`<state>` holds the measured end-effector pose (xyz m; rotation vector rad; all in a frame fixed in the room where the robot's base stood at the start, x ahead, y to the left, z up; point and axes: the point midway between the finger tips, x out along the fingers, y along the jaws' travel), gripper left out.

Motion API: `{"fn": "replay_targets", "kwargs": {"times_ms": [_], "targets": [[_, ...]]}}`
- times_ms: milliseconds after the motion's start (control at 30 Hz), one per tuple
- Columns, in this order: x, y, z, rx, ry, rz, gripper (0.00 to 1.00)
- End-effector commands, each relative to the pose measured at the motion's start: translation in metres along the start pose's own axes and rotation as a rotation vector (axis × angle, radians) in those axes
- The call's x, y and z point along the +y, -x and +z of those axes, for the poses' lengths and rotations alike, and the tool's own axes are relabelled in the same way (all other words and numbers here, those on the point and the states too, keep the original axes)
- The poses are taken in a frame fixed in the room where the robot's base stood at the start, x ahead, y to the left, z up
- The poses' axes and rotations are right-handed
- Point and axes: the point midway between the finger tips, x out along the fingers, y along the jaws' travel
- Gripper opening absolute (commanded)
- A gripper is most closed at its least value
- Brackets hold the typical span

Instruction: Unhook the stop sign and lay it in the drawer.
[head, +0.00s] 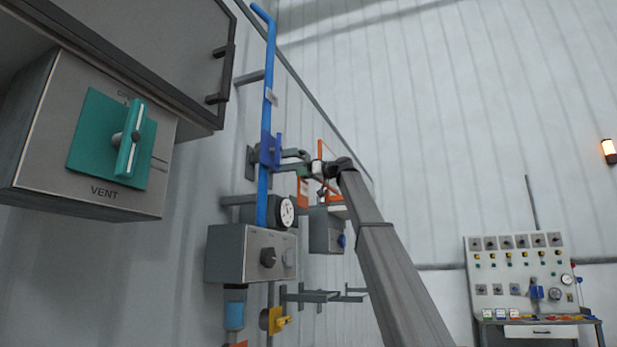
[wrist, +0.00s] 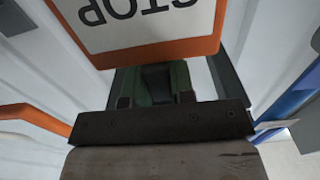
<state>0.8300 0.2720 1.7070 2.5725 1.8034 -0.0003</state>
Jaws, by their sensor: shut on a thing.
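The stop sign (wrist: 150,25) is a white plate with an orange border. Its word STOP shows upside down at the top of the wrist view, and its upper part is cut off. My gripper (wrist: 155,85) is shut just at the sign's near edge, with a dark green piece between the fingers. In the head view my gripper (head: 312,168) is small, beside the blue upright pipe, with orange edges around it. Whether the sign still hangs on a hook cannot be told. A drawer front (head: 541,331) with a dark handle is under the far console and looks closed.
A blue pipe (head: 266,110), a gauge (head: 287,212) and a grey control box (head: 250,255) crowd the wall near my gripper. A vent switch box (head: 90,140) juts out at the left. The console (head: 517,265) stands far right, with open room before it.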

Motion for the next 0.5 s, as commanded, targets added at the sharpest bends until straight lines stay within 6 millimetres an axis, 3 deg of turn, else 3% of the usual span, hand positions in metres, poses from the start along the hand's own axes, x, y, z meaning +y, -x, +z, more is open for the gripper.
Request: {"fn": "replay_targets", "kwargs": {"times_ms": [100, 500], "targets": [[0.000, -0.008, -0.006, 0.001, 0.000, 0.000, 0.00], [0.000, -0.002, -0.025, 0.001, 0.000, 0.001, 0.00]]}}
